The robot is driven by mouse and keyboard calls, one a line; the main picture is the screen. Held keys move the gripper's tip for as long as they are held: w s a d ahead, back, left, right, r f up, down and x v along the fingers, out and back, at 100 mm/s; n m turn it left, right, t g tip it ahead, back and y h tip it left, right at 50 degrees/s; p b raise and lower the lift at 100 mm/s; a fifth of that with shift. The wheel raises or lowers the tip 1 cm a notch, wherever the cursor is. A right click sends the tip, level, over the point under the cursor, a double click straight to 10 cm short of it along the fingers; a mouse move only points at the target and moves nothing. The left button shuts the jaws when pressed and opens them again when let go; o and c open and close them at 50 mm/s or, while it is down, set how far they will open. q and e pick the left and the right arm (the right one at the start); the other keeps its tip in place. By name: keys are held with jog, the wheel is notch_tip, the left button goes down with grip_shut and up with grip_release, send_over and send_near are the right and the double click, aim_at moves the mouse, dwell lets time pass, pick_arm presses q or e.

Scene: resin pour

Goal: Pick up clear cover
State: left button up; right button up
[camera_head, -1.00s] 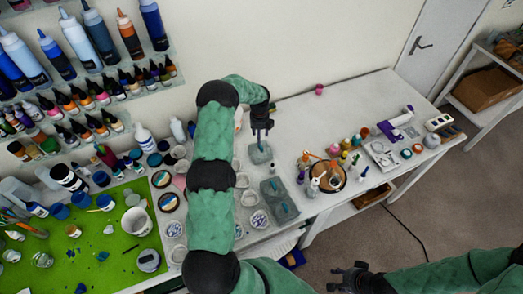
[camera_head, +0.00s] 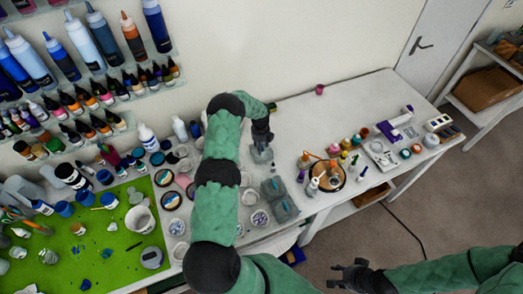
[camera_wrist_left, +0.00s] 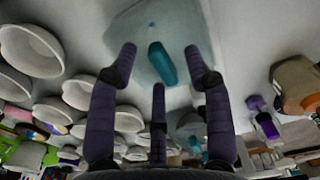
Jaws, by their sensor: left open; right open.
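The clear cover (camera_head: 261,156) is a translucent grey block on the white table, beneath my left gripper (camera_head: 262,141). In the left wrist view the cover (camera_wrist_left: 125,38) shows at the top, with a teal handle (camera_wrist_left: 161,64) on it. My left gripper (camera_wrist_left: 160,54) is open there, its fingers spread on both sides of the handle. I cannot tell whether they touch it. Two similar covers with teal handles, one at the back (camera_head: 272,187) and one in front (camera_head: 286,209), stand closer to me. My right gripper (camera_head: 345,277) is open and empty, away from the table.
White cups (camera_wrist_left: 30,48) stand in rows left of the cover. A round wooden tray (camera_head: 327,177) with small bottles stands to the right. A green mat (camera_head: 110,245) with jars and tools lies at left. Bare table (camera_head: 318,115) lies beyond the cover at the right.

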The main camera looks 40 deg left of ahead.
pick_arm(q)
grip_shut()
jog(key=shift+r, duration=0.1)
